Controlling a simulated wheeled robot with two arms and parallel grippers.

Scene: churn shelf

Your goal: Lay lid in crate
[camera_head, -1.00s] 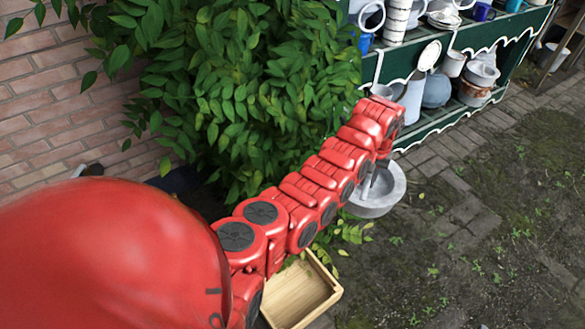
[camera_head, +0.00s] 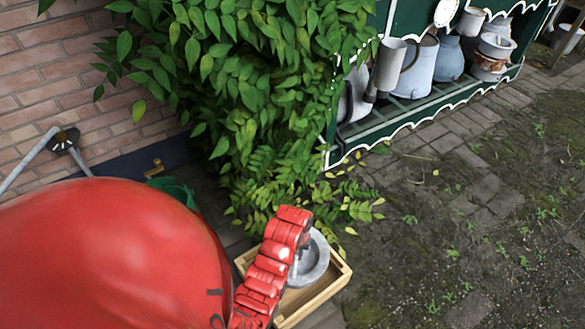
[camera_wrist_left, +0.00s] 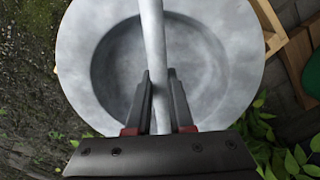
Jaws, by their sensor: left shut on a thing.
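The grey round lid (camera_head: 320,262) has a bar handle across its dished face. My left gripper (camera_head: 301,262) is shut on that handle; the left wrist view shows the two dark fingers (camera_wrist_left: 161,100) on either side of the bar of the lid (camera_wrist_left: 215,65). The light wooden crate (camera_head: 322,297) is a low open box on the ground. The lid appears over the crate's far part; I cannot tell how high it is or whether it touches the crate. My arm hides the crate's left part. In the wrist view, wooden crate edges (camera_wrist_left: 273,38) show behind the lid.
A leafy bush (camera_head: 270,90) stands just behind the crate. A green shelf (camera_head: 420,125) with grey and white pots is at the back right. A green container (camera_head: 175,190) sits by the brick wall. The paved, mossy ground to the right is open.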

